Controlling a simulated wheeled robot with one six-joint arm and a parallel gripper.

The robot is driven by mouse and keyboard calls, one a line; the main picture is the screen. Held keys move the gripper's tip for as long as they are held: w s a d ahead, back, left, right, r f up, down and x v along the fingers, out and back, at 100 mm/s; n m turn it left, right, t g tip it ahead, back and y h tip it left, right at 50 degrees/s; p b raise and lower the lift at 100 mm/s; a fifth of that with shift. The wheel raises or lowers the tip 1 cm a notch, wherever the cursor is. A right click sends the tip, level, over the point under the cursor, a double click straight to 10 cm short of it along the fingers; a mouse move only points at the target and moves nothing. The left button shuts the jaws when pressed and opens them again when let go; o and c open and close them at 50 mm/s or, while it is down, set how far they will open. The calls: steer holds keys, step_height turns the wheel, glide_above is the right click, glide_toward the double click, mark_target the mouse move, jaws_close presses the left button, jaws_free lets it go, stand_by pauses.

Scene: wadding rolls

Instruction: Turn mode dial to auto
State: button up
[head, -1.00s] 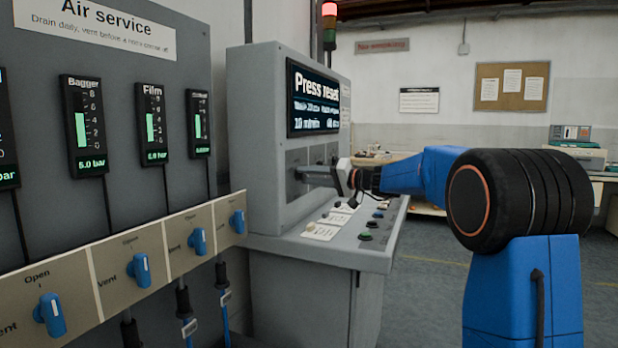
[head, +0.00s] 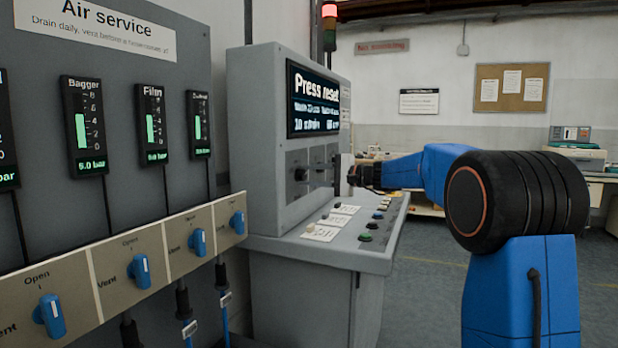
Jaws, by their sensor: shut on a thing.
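The grey control console (head: 262,120) stands in the middle of the head view. Its upright face has small dark plates below the screen. A black dial (head: 301,174) shows on the left plate. My gripper (head: 337,172) is at the right end of this row, side-on and close against the face. It is shut on a dial there, which the fingers mostly hide. The labels are too small to read, so I cannot tell which dial is marked for mode or where it points.
The console screen (head: 314,100) reads "Press reset". Its sloping desk (head: 335,243) bears several buttons just below my gripper. At left, an air service panel (head: 120,60) carries several blue valve knobs (head: 139,271). A signal tower (head: 329,25) shows red. Floor is open at right.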

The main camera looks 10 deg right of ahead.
steer(key=shift+m, duration=0.5)
stand_by(0.3)
steer(key=o, duration=1)
steer(key=shift+f, duration=0.1)
steer(key=shift+o, duration=0.2)
steer(key=shift+d, duration=0.1)
steer(key=v, duration=1.7)
steer(key=shift+d, duration=0.2)
steer(key=shift+s, duration=0.1)
